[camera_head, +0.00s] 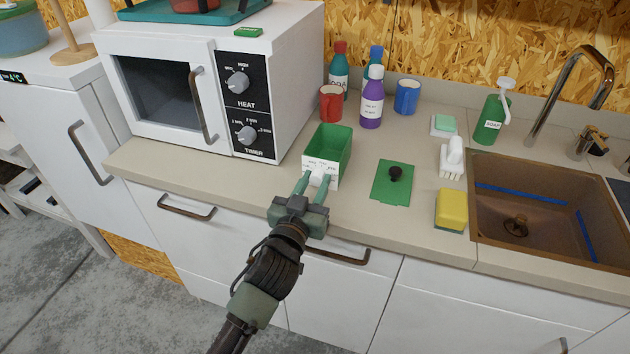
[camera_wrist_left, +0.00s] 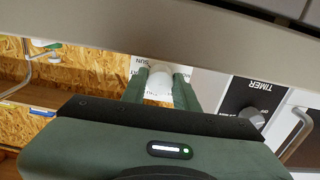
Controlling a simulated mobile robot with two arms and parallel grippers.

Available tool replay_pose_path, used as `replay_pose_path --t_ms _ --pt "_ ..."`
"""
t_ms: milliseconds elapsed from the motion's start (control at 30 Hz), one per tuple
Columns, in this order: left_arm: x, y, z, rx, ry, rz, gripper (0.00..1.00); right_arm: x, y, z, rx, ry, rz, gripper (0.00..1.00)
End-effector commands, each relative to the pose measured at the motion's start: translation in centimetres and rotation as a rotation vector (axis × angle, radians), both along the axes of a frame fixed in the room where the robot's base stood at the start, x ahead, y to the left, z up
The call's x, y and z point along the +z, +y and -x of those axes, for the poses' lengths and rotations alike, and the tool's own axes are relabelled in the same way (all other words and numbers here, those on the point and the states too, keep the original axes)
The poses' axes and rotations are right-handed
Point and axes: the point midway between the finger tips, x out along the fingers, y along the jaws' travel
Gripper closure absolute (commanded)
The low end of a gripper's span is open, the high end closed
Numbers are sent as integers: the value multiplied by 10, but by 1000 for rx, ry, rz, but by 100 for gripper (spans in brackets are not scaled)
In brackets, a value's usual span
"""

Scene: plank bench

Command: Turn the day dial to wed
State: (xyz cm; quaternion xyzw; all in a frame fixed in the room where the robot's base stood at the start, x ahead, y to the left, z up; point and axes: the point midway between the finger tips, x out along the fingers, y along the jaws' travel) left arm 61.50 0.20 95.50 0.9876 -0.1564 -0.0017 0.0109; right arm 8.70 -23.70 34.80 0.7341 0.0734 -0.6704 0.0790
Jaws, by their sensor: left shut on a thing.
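The day dial is a round white knob (camera_head: 317,177) on a white lettered panel (camera_head: 322,162), at the front of a green open box (camera_head: 333,145) on the counter. My left gripper (camera_head: 313,183) reaches it from the front, its two green fingers shut on the knob's sides. In the left wrist view the white knob (camera_wrist_left: 158,86) sits between the fingertips (camera_wrist_left: 160,92). "SUN" is legible on the panel (camera_wrist_left: 150,68) there; the other lettering is hidden or too small, so the dial's setting cannot be read. My right gripper is not in view.
A white microwave (camera_head: 165,75) with HEAT and TIMER knobs stands left of the box. Behind it are a red mug (camera_head: 331,103) and several bottles. A green plate with a black knob (camera_head: 391,188), a yellow sponge (camera_head: 452,209) and the sink (camera_head: 510,190) are right.

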Motion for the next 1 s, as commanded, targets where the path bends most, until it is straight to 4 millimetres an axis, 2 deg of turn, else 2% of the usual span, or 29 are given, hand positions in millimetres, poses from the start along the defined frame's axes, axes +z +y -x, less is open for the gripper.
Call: replay_pose_path --t_ms 1000 --pt "1 -1 0 -1 -286 -880 100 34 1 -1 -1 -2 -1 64"
